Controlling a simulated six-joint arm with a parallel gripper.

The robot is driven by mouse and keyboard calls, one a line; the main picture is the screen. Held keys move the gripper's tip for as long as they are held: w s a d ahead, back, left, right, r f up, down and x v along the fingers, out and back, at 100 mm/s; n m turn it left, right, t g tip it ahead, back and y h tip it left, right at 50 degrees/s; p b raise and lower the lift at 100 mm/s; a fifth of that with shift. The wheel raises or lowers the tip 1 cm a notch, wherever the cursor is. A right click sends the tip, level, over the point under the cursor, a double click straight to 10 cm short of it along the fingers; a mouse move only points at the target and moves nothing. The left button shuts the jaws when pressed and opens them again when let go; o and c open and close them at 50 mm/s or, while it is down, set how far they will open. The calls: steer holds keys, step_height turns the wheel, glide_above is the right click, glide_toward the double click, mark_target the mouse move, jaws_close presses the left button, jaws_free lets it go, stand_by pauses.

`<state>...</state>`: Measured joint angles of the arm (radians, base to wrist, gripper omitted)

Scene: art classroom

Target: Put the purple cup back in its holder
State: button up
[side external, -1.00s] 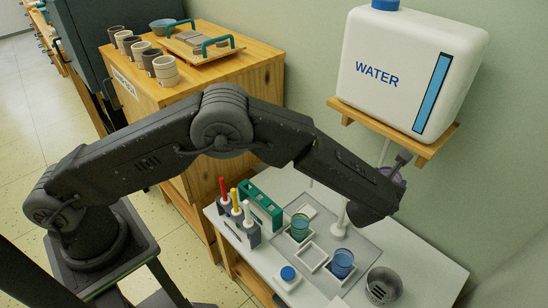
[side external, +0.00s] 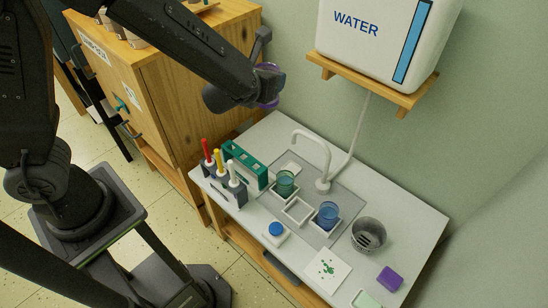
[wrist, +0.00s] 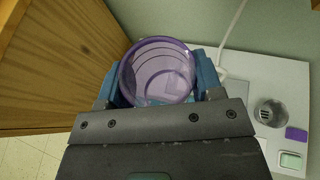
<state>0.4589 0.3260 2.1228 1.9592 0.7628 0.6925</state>
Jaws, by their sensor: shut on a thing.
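My gripper (wrist: 158,80) is shut on the translucent purple cup (wrist: 163,68), with a blue finger on each side of it in the wrist view. The cup's open mouth shows there. In the side view my gripper (side external: 262,84) and the purple cup (side external: 269,87) are high above the back left of the table, near the wooden cabinet, and most of the cup is hidden. White square holders stand on a grey mat. A middle holder (side external: 284,212) is empty. The green cup (side external: 286,185) and blue cup (side external: 328,213) stand in holders beside it.
A white tap (side external: 325,160) rises behind the holders. A green rack (side external: 245,165) and brushes stand left. A metal bin (side external: 368,236) and purple sponge (side external: 390,278) are right. The water tank (side external: 365,40) sits on a wall shelf (side external: 370,82).

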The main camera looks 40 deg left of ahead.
steer(key=w+d+f+n+y, duration=0.1)
steer(key=w+d+f, duration=0.1)
steer(key=d+f, duration=0.35)
steer(key=w+d+f, duration=0.2)
steer(key=d+f, duration=0.1)
steer(key=f, duration=0.6)
steer(key=s+d+f, duration=0.2)
steer(key=f, duration=0.5)
steer(key=s+d+f+n+y, duration=0.1)
steer(key=d+f, duration=0.1)
steer(key=f, duration=0.6)
steer(key=shift+s+d+g, duration=0.15)
steer(key=shift+s+g, duration=0.15)
steer(key=shift+s, duration=0.05)
steer(key=shift+f, duration=4.85)
steer(key=shift+f, duration=0.15)
steer(key=o, duration=1)
